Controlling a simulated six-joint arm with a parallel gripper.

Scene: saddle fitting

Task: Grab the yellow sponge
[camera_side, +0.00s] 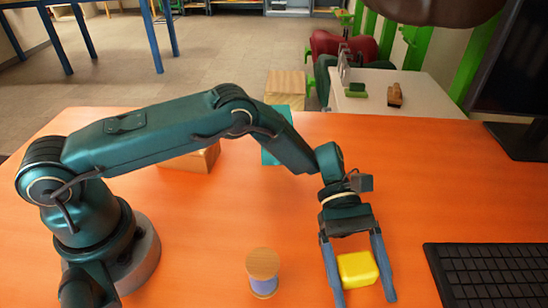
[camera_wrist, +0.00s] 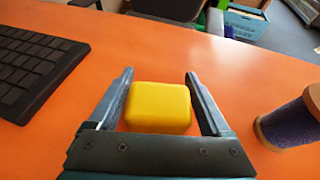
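The yellow sponge (camera_side: 357,269) is a small rounded block lying on the orange table (camera_side: 440,185). My gripper (camera_side: 364,296) is open, with one finger on each side of the sponge in the side view. In the wrist view the sponge (camera_wrist: 158,107) sits between the two fingers of my gripper (camera_wrist: 160,82). Small gaps of orange show on both sides of it there, so the fingers look apart from it.
A thread spool (camera_side: 263,272) stands left of my gripper; it also shows at the right in the wrist view (camera_wrist: 292,122). A black keyboard (camera_side: 490,272) lies to the right. A wooden block (camera_side: 190,158) is behind my arm. The table's middle right is clear.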

